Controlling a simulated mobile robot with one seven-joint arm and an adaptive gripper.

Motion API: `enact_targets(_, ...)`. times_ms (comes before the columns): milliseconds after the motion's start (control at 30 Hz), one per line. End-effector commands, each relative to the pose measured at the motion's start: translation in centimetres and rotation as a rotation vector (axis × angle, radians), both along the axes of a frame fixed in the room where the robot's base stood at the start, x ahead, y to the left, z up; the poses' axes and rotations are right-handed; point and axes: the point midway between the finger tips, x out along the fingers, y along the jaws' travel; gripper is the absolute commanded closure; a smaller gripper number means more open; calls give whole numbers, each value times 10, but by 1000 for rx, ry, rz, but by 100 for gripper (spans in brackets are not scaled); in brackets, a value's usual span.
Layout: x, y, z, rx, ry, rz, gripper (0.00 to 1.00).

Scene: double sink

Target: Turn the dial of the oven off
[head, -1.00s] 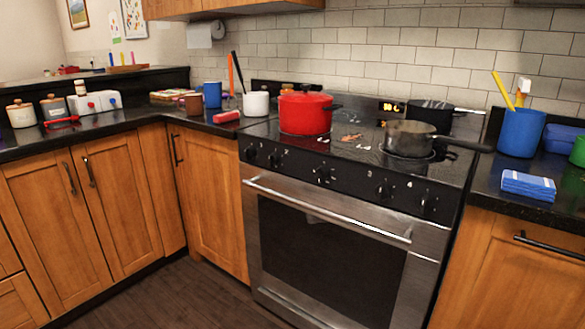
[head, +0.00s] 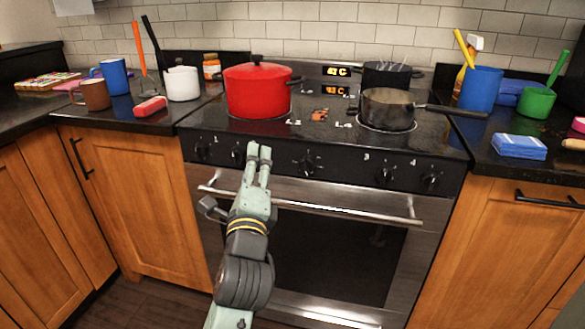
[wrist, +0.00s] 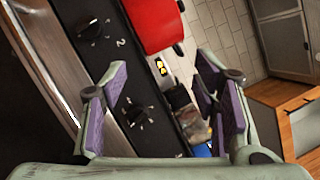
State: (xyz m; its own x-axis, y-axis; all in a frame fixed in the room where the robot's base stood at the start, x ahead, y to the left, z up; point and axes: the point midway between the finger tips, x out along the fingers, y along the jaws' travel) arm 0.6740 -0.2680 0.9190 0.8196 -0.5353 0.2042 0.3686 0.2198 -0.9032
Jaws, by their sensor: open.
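The stove (head: 330,230) has a black front panel with a row of dark dials above the oven handle (head: 310,207). The middle dial (head: 307,165), ringed by white marks, sits apart from the numbered dials and looks like the oven dial. In the wrist view that dial (wrist: 138,115) shows between my fingers, nearer the left one. My gripper (head: 259,150) is open and empty, in front of the panel between the second dial (head: 238,153) and the middle dial. The second dial (wrist: 95,28), marked 2, is beyond the left finger in the wrist view. I see no contact with any dial.
A red pot (head: 257,92) stands at the left of the cooktop, and a grey saucepan (head: 387,110) at the right, its handle reaching right. A blue sponge stack (head: 519,146) lies on the right counter. The oven handle runs below the dials.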

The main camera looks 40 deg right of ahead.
Motion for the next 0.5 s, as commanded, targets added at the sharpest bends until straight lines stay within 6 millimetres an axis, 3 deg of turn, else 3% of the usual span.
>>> enact_targets(33,-16,-29,-21,89,13,-47,45)
enact_targets(100,-33,-56,-44,192,19,-92,45)
enact_targets(233,-52,-82,-68,296,18,-141,45)
enact_targets(367,-49,-93,-72,322,16,-150,45)
enact_targets(500,-31,-109,-70,320,15,-149,45)
